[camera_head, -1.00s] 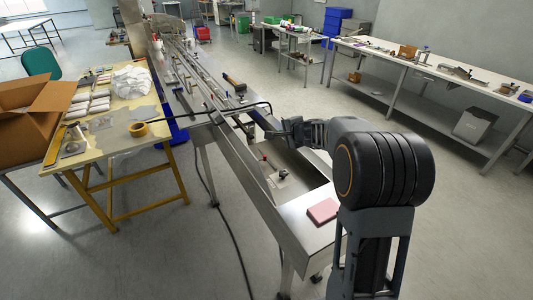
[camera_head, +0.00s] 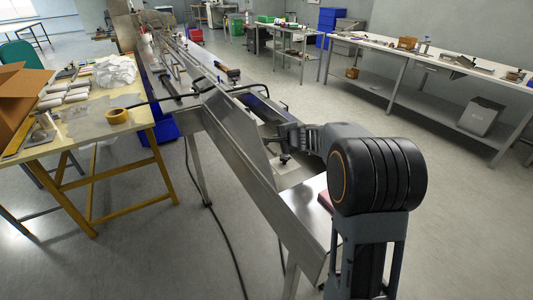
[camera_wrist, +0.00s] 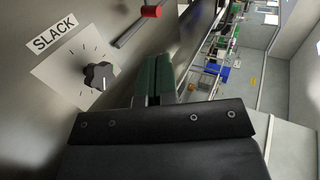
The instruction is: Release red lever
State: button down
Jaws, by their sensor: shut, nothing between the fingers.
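The red lever tip (camera_wrist: 151,11) shows at the top of the wrist view, on the end of a dark rod beside a steel panel (camera_wrist: 50,125). My gripper (camera_wrist: 156,60) is shut and empty, its green fingers together below the lever and apart from it in the picture. A black knob (camera_wrist: 100,76) on a white dial plate marked SLACK is left of the fingers. In the head view my gripper (camera_head: 284,133) is over the machine's trough, and a dark knob (camera_head: 285,158) shows below it. I cannot make out the red lever there.
The long steel machine (camera_head: 228,125) runs away from me, with a raised side wall. A black bent rod (camera_head: 180,97) crosses it. A yellow-legged table (camera_head: 90,130) with tape and white packs stands left. Open floor lies right, before a long bench (camera_head: 450,70).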

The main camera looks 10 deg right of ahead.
jog(key=shift+f+b, duration=0.45)
jog(key=shift+f, duration=0.45)
jog(key=shift+p+x, duration=0.55)
jog(key=shift+x, duration=4.45)
jog(key=shift+w, duration=0.15)
